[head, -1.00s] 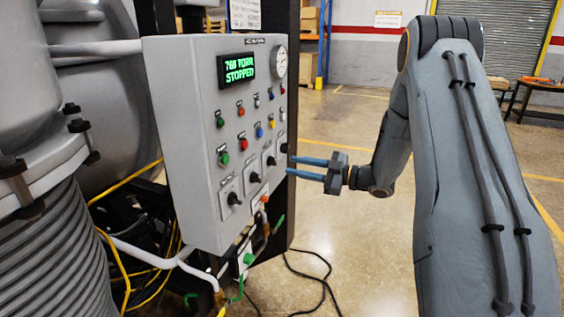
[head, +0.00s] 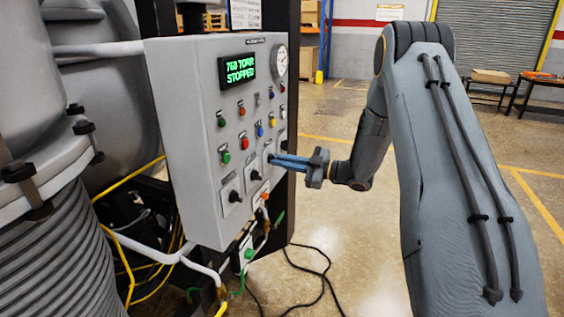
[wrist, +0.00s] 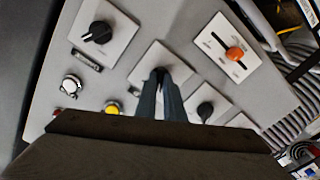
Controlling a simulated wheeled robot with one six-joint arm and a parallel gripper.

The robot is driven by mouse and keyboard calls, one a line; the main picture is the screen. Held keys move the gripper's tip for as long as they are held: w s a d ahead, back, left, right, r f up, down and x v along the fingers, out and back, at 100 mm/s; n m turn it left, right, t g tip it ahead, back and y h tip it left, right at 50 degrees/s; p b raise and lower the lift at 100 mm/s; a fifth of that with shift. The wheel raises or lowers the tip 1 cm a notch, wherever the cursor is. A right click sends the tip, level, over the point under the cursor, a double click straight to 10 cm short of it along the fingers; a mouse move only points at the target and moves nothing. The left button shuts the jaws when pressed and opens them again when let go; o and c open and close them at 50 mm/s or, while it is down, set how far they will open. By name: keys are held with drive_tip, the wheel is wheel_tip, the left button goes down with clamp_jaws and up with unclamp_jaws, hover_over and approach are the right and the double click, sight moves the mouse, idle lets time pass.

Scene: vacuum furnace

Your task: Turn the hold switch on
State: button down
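The grey control panel (head: 195,130) has a row of black rotary switches, and their labels are too small to read, so I cannot tell by label which is the hold switch. In the head view my gripper (head: 273,165) reaches the panel from the right, at the third switch from the left. In the wrist view the two blue-grey fingers (wrist: 161,88) stand close together, one on each side of a black switch knob (wrist: 160,73), and appear shut on it. The fingers hide most of this knob. Other switches (wrist: 98,33) and (wrist: 205,110) flank it.
The green display (head: 238,70) reads 760 TORR STOPPED. Coloured buttons (head: 242,143) sit above the switches. An orange slider (wrist: 235,53) lies on a plate near the panel's lower edge. Cables and pipes (head: 165,255) run below. Open floor lies to the right.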

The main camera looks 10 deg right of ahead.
drive_tip(key=shift+m, duration=0.3)
drive_tip(key=m+p, duration=0.1)
drive_tip(key=m, duration=1)
drive_tip(key=shift+m, duration=0.3)
idle(0.4)
drive_tip(key=c, duration=1.9)
unclamp_jaws()
drive_tip(key=shift+o, duration=0.2)
